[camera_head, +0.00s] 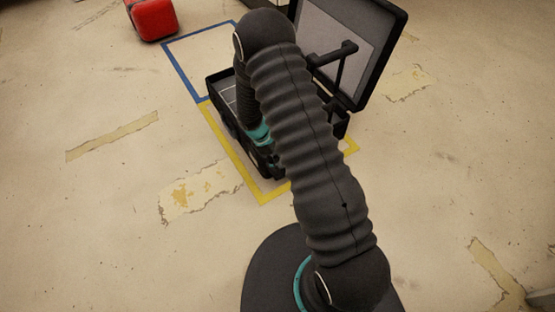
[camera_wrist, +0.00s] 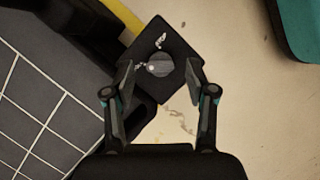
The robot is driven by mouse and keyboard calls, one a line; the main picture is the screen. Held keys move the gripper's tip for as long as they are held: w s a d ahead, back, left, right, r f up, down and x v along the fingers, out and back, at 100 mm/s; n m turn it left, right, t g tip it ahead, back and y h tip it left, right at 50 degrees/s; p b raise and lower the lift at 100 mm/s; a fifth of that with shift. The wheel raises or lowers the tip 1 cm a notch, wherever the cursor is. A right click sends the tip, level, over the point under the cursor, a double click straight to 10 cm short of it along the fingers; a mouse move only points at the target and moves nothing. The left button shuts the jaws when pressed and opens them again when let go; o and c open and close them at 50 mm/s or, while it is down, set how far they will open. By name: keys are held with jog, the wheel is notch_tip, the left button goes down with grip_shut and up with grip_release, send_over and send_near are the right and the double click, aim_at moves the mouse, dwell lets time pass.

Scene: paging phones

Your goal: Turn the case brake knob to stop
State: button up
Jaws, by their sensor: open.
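The case (camera_head: 217,88) stands open on the floor, its lid (camera_head: 345,45) raised at the back right; my arm covers much of it. In the wrist view a grey round brake knob (camera_wrist: 160,65) sits on a black square plate (camera_wrist: 157,88) beside the case's gridded panel (camera_wrist: 40,110). A small pale dot shows at the knob's left side, and a white mark lies on the plate above it. My gripper (camera_wrist: 159,73) is open, one finger on each side of the knob, with visible gaps. Whether the fingertips reach the knob's depth I cannot tell. The head view hides the knob.
Yellow tape (camera_head: 233,152) and blue tape (camera_head: 184,72) mark the floor around the case. A red box (camera_head: 152,18) stands at the top left. A teal-edged dark object (camera_wrist: 298,25) shows at the wrist view's top right. The floor at left is clear.

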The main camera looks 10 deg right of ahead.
jog(key=shift+f, duration=0.1)
grip_shut()
jog(key=shift+m, duration=0.3)
jog(key=m+b, duration=0.1)
jog(key=m+g+y, duration=0.1)
jog(key=m, duration=0.1)
jog(key=shift+w+d+f+m+b, duration=0.1)
jog(key=shift+w+d+m+b, duration=0.05)
jog(key=shift+m+b, duration=0.2)
jog(key=m, duration=0.2)
jog(key=m+g+y+b, duration=0.1)
jog(key=m, duration=0.1)
jog(key=shift+w+d+m+y, duration=0.1)
jog(key=shift+d+m+y, duration=0.1)
jog(key=shift+m+y, duration=0.1)
jog(key=m, duration=0.2)
jog(key=m+y+b, duration=0.1)
jog(key=m, duration=0.1)
jog(key=shift+d+y+b, duration=0.2)
jog(key=shift+y+b, duration=0.1)
jog(key=m+y, duration=0.1)
jog(key=m, duration=0.4)
jog(key=shift+d+y+b, duration=0.15)
jog(key=shift+y+b, duration=0.2)
jog(key=shift+y, duration=0.05)
